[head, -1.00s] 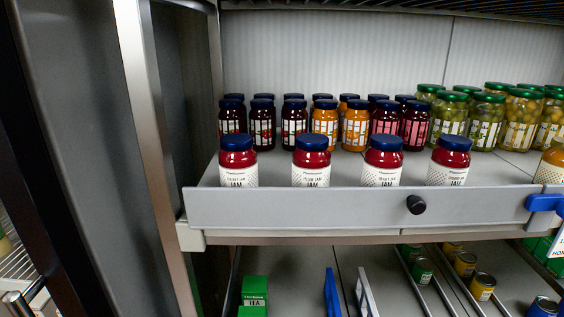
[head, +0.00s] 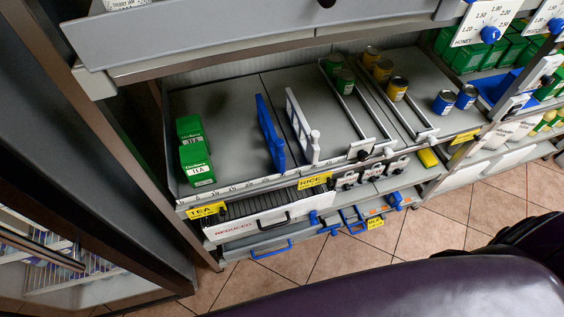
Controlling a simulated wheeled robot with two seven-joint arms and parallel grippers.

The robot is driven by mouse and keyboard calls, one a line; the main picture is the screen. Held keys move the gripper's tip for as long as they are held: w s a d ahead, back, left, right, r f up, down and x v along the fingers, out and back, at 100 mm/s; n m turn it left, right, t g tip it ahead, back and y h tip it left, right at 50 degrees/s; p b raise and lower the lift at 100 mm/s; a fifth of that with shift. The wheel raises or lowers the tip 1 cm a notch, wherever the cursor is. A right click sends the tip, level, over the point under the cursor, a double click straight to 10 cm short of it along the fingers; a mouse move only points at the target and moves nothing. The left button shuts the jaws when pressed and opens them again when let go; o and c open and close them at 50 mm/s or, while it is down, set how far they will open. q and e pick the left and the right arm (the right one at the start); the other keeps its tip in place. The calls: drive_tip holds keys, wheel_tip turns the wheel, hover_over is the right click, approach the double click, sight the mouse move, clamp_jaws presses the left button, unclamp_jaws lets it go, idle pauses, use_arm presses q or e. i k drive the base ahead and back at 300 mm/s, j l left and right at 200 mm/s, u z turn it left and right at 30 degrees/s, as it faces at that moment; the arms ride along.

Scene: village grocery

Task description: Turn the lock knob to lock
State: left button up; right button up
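I cannot tell for sure which part is the lock knob. A black round knob (head: 327,3) on the upper shelf's grey front rail (head: 250,27) is cut by the top edge of the head view. Another black knob (head: 362,155) sits at the front of the can lanes on the shelf below. Small dark knobs (head: 348,184) sit on white plates under that shelf's edge. A blue knob (head: 490,34) is on a white numbered price plate at the upper right. Neither gripper is in view.
Green tea boxes (head: 195,160), a blue divider (head: 269,134), a white divider (head: 302,127) and cans (head: 397,88) stand on the shelf. Below are a REDUCED drawer (head: 262,226) and a blue-handled drawer (head: 270,249).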

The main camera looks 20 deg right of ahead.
sight(362, 156)
drive_tip(key=z, duration=1.3)
